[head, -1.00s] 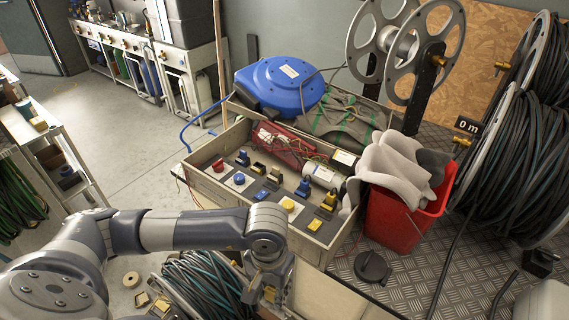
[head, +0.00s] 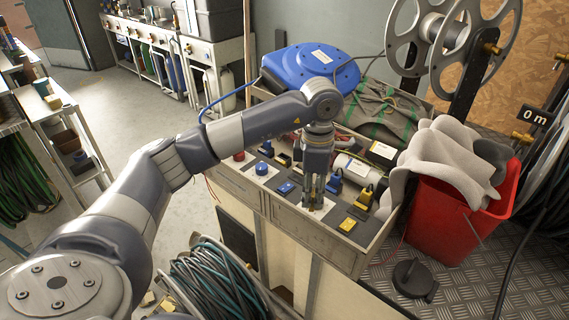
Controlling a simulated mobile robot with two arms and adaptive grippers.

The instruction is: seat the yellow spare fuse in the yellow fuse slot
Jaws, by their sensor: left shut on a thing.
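My left gripper (head: 313,197) points straight down over the front panel of the wooden box. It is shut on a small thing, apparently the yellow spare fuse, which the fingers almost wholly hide. The fingertips are at the pale plate where a yellow round fitting, apparently the yellow fuse slot, showed earlier; that fitting is now covered. I cannot tell whether the held thing touches it. A flat yellow piece (head: 348,224) and a yellow upright piece (head: 363,197) are to the right. My right gripper is not in view.
A blue upright piece (head: 335,186) stands close right of the fingers. A blue round fitting (head: 262,168) and a flat blue piece (head: 286,187) are to the left.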

